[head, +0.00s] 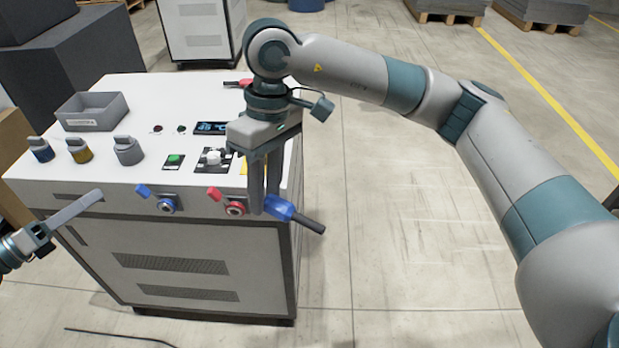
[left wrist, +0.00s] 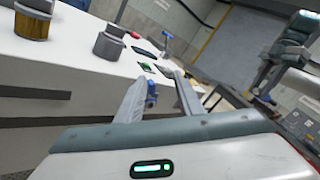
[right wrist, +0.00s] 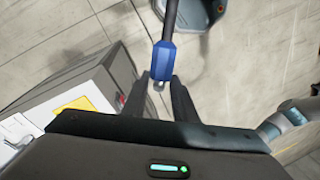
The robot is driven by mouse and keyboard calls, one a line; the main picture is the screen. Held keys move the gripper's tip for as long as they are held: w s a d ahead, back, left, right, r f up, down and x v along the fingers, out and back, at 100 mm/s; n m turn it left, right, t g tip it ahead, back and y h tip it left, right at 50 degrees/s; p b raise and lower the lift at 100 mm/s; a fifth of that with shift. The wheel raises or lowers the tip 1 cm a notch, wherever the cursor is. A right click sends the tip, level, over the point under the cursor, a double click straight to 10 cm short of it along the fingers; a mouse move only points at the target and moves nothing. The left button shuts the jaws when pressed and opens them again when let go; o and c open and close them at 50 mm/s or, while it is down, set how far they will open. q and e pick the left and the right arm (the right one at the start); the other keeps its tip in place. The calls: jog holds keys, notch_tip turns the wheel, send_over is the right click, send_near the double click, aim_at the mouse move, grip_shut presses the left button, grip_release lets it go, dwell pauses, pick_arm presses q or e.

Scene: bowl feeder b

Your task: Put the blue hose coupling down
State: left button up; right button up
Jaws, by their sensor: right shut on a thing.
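The blue hose coupling (head: 283,208) is between the fingertips of my right gripper (head: 264,204), which is shut on it. The gripper points down just off the front right corner of the white cabinet. A black hose end sticks out from the coupling to the lower right. In the right wrist view the coupling (right wrist: 163,60) shows at the fingertips, with its small metal tip towards the palm. My left gripper (head: 98,194) is in front of the cabinet's left side. In the left wrist view its fingers (left wrist: 160,78) are apart with nothing between them.
The white cabinet (head: 120,186) has a blue-lever port (head: 167,204) and a red-lever port (head: 235,209) on its front edge. On top are a grey bin (head: 92,112), several grey-capped knobs, buttons and a display (head: 212,128). The floor to the right is clear.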

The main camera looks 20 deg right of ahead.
pick_arm(q)
jog(key=s+d+r+m+g+h, duration=0.2)
jog(key=d+r+m+g, duration=0.2)
jog(key=d+r, duration=0.5)
jog(key=s+d+r+m+g+h, duration=0.1)
jog(key=d+r+m+g+h, duration=0.2)
jog(key=d+r, duration=0.65)
jog(key=s+d+r+m+g+y, duration=0.4)
jog(key=s+d+r+m+g, duration=0.45)
jog(key=s+d+r, duration=0.5)
jog(key=s+d+r+m+y, duration=0.1)
jog(key=s+d+m+y, duration=0.2)
jog(key=s, duration=0.4)
jog(key=s+d+r+m+y, duration=0.1)
jog(key=s+d+y, duration=0.1)
jog(key=s+y, duration=0.35)
pick_arm(e)
jog(key=shift+d, duration=0.1)
pick_arm(q)
jog(key=m+t+y, duration=0.5)
jog(key=t, duration=0.2)
send_over(321, 227)
jog(key=s+a, duration=0.2)
jog(key=a, duration=0.1)
notch_tip(321, 227, down, 14)
jog(key=shift+s+d+r, duration=0.1)
jog(key=shift+d+r, duration=0.1)
jog(key=shift+x, duration=6)
